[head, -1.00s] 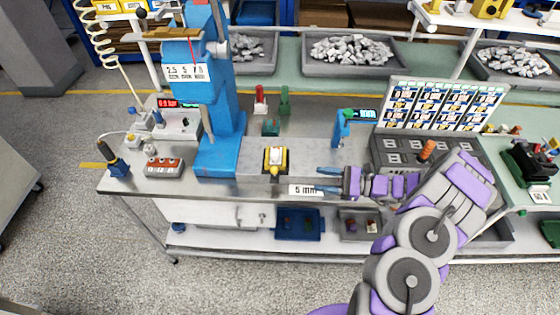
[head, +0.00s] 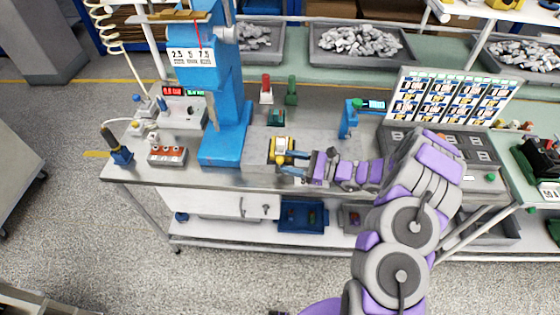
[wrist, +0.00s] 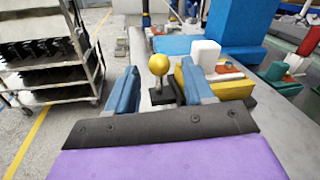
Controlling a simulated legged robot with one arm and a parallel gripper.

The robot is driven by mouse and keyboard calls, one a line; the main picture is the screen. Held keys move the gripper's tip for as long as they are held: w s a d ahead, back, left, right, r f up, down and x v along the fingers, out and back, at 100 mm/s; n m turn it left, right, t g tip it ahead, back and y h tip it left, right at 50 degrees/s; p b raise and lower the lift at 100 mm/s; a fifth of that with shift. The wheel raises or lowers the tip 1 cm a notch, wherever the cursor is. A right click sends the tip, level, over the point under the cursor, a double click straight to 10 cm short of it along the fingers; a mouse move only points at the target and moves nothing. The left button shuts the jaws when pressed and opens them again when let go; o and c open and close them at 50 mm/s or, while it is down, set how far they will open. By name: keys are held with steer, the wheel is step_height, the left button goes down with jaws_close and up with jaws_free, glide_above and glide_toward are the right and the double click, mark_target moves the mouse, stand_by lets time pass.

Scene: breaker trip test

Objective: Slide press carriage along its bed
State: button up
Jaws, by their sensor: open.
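The press carriage (head: 279,146), a yellow and black block with a white piece on top, sits on the grey bench plate right of the blue press (head: 226,125). In the wrist view the carriage (wrist: 222,88) is just right of my fingers. A yellow ball knob (wrist: 158,64) on a black base stands between the two blue fingertips in that view. My gripper (head: 292,163) is open at the carriage's right front side. I cannot tell whether a finger touches the knob or the carriage. The gripper partly hides the carriage's front right in the head view.
A small blue gauge stand (head: 348,118) with a display is to the right. Red (head: 266,90) and green (head: 291,91) pieces stand behind the carriage. A red-topped box (head: 167,155) and a screwdriver (head: 118,148) are at the left. A grey trolley (wrist: 50,50) stands beyond the bench.

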mark_target(280, 160)
steer(key=shift+x, duration=2.05)
steer(key=shift+c, duration=0.2)
jaws_close()
